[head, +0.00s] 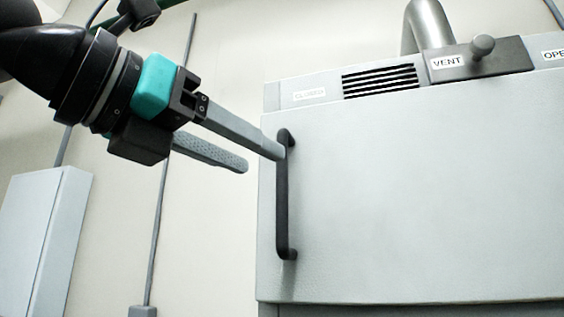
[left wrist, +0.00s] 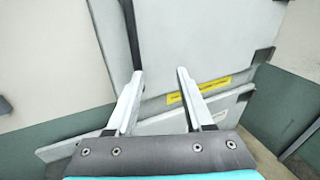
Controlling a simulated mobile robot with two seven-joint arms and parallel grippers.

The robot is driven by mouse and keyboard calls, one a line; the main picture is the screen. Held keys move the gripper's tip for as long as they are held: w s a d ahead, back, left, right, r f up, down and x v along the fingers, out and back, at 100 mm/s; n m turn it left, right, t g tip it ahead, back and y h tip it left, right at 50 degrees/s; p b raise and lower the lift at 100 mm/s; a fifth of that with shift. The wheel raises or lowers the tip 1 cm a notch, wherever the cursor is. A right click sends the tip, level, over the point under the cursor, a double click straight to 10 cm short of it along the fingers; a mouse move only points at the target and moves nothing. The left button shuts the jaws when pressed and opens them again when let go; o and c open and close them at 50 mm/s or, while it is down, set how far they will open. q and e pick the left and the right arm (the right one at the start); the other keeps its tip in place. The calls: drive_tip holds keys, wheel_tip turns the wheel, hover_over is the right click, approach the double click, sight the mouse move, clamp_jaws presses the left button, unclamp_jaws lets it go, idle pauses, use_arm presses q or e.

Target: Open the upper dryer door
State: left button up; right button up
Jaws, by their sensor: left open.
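The upper dryer door (head: 420,200) is a wide pale grey panel that looks shut in the head view. Its black vertical bar handle (head: 282,205) is near the door's left edge. My left gripper (head: 264,161) is open, with two long grey fingers apart. One fingertip overlaps the upper part of the handle in the picture; the other ends left of it. In the left wrist view, the open left gripper (left wrist: 160,75) has a dark bar, seemingly the handle (left wrist: 130,35), by its left fingertip. I cannot tell whether they touch. My right gripper is not in view.
Above the door are a slotted vent (head: 380,81), a knob (head: 482,45) on a plate labelled VENT, and a metal pipe (head: 428,25). A grey wall box (head: 45,240) stands at left. A yellow label (left wrist: 198,89) shows low in the left wrist view.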

sight(279, 165)
use_arm(q)
drive_tip(key=s+a+r+n+t+y, duration=0.1)
drive_tip(key=a+r+n+t+y, duration=0.1)
drive_tip(key=a+r, duration=0.1)
drive_tip(key=p+x, duration=0.2)
drive_tip(key=x, duration=0.3)
drive_tip(key=p+x, duration=0.2)
drive_tip(key=x, duration=0.2)
drive_tip(key=p+x, duration=0.2)
drive_tip(key=x, duration=0.3)
drive_tip(key=shift+w+a, duration=0.1)
drive_tip(key=shift+w, duration=0.4)
clamp_jaws()
idle(0.6)
